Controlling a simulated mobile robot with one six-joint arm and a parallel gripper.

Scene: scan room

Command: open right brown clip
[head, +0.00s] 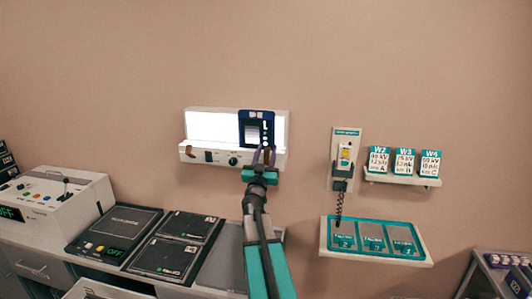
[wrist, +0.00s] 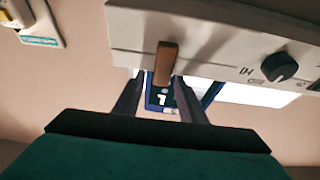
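The right brown clip (wrist: 165,62) sticks out from the front ledge of a white wall-mounted light box (head: 215,126). In the head view the gripper mostly covers this clip. My gripper (head: 263,158) is at the right part of the ledge. In the wrist view, my gripper (wrist: 157,82) has its two dark fingers spread, with a gap between them. The clip's end lies in line with that gap, close to the fingertips; I cannot tell whether either finger touches it. A left brown clip (head: 190,152) sits at the ledge's other end.
A dark blue film card (head: 256,121) stands against the light box's right side. A knob (wrist: 279,67) is on the ledge nearby. To the right are a wall handset (head: 344,160) and a teal-lined shelf (head: 330,248). A counter with dark panels (head: 187,226) lies below.

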